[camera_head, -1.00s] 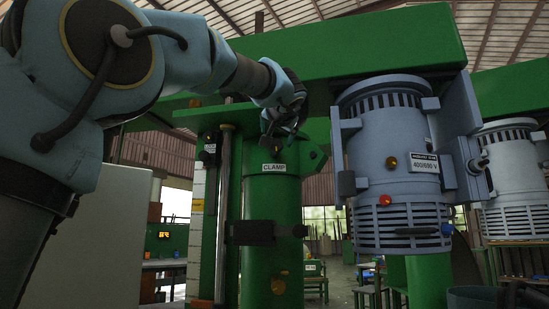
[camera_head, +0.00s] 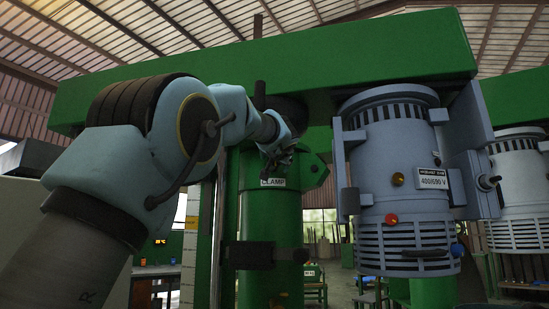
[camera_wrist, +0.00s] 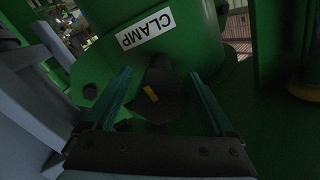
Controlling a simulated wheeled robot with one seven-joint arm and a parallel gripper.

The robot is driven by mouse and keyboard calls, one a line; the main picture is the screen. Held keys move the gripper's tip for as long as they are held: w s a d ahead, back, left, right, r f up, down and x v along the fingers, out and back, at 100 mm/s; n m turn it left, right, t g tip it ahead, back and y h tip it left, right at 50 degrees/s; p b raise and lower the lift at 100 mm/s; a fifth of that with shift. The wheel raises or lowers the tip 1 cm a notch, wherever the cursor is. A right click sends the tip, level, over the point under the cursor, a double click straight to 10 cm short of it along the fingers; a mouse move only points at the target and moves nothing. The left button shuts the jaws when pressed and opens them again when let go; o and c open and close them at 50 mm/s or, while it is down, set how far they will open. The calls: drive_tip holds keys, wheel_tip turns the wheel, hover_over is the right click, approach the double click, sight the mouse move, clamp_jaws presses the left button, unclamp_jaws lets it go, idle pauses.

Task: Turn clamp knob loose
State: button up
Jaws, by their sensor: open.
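The clamp knob (camera_wrist: 158,82) is dark with a yellow-orange mark in the wrist view. It sits just beside the white CLAMP label (camera_wrist: 145,30), which appears upside down there. My gripper (camera_wrist: 162,88) is open, with one teal finger on each side of the knob; I cannot tell whether either finger touches it. In the head view my gripper (camera_head: 277,160) is just above the CLAMP label (camera_head: 273,183) on the green column, and it hides the knob.
A blue-grey motor (camera_head: 400,180) with coloured buttons hangs to the right of the column. A green beam (camera_head: 270,65) spans overhead. A black bracket (camera_head: 262,255) crosses the column lower down.

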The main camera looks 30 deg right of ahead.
drive_tip(key=shift+w+d, duration=0.1)
drive_tip(key=shift+w, duration=0.1)
drive_tip(key=c, duration=1.3)
